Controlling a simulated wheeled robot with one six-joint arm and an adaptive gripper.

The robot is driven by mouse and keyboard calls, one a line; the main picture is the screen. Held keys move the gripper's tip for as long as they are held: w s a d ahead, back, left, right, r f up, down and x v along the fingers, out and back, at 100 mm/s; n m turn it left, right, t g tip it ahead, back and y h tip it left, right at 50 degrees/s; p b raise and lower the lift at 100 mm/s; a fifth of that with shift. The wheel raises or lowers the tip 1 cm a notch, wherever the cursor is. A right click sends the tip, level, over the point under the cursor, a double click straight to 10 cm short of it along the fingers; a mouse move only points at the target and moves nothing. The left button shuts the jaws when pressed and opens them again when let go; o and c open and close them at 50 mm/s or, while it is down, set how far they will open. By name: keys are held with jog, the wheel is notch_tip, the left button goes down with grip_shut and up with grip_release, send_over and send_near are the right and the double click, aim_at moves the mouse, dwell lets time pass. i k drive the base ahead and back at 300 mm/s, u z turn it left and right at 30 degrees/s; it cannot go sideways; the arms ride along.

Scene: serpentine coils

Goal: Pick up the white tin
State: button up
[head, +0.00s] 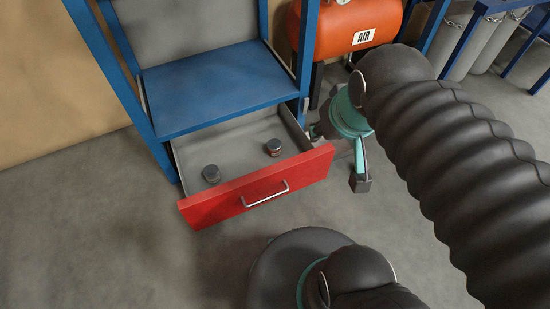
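No plainly white tin shows in the head view.
A blue shelf (215,85) overhangs the back of the drawer, between blue uprights. An orange air tank (350,25) stands behind my gripper. Grey cylinders (470,45) with chains stand at the upper right. The floor (90,230) at left is clear.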

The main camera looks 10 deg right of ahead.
aim_at(211, 172)
jog(key=k, duration=1.05)
jog(key=u, duration=1.05)
jog(key=i, duration=0.7)
jog(key=z, duration=0.6)
jog(key=i, duration=0.55)
jog(key=z, duration=0.5)
